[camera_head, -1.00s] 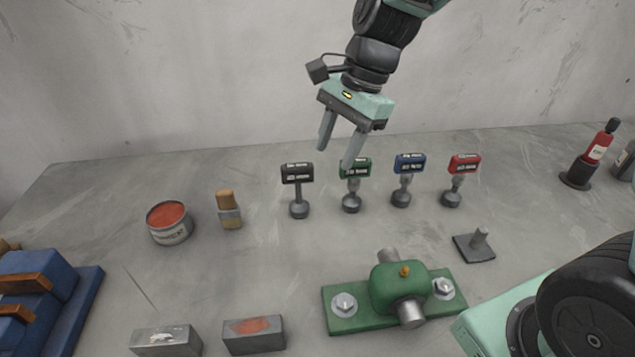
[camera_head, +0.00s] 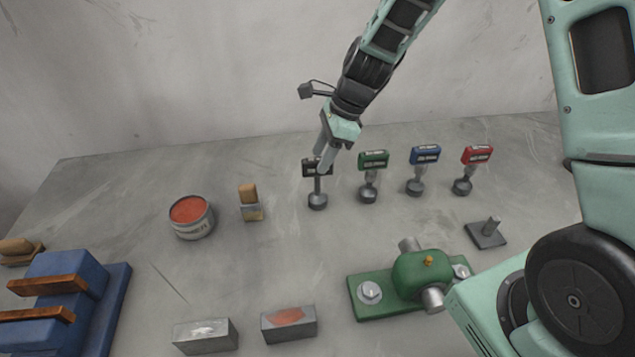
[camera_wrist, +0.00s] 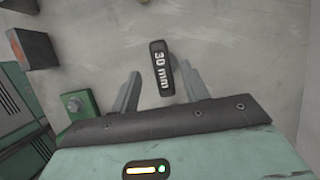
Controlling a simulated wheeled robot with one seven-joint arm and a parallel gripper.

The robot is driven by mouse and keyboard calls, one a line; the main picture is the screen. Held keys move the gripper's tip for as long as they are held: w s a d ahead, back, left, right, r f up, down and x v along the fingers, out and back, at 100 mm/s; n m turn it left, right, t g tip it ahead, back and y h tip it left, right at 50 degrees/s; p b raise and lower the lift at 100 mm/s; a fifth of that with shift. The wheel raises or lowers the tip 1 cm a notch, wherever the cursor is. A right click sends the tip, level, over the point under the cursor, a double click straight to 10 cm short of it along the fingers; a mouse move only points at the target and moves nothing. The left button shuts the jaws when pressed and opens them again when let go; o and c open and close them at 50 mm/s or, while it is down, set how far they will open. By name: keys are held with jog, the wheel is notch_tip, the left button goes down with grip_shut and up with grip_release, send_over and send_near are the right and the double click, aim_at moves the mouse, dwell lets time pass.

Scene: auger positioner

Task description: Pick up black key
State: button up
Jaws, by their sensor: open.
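The black key (camera_head: 318,183) stands upright on the table, with a dark labelled head on a stem and a round grey base. In the wrist view the black key's head (camera_wrist: 161,69) reads "30 mm" and shows in the gap between my fingertips. My gripper (camera_head: 321,160) is open and empty, pointing down at the black key's head. My gripper (camera_wrist: 160,72) covers part of the head in the head view. I cannot tell whether the fingers touch it or how far above it they are.
Green (camera_head: 371,175), blue (camera_head: 419,172) and red (camera_head: 469,170) keys stand in a row to the right. A brush (camera_head: 250,203) and an open can (camera_head: 191,217) stand to the left. A green fixture (camera_head: 380,296) and two grey blocks (camera_head: 205,337) lie nearer.

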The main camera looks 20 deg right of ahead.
aim_at(314, 171)
jog(key=shift+d+p+x, duration=0.2)
jog(key=shift+p+x, duration=0.65)
jog(key=shift+x, duration=2)
jog(key=shift+w, duration=0.15)
grip_shut()
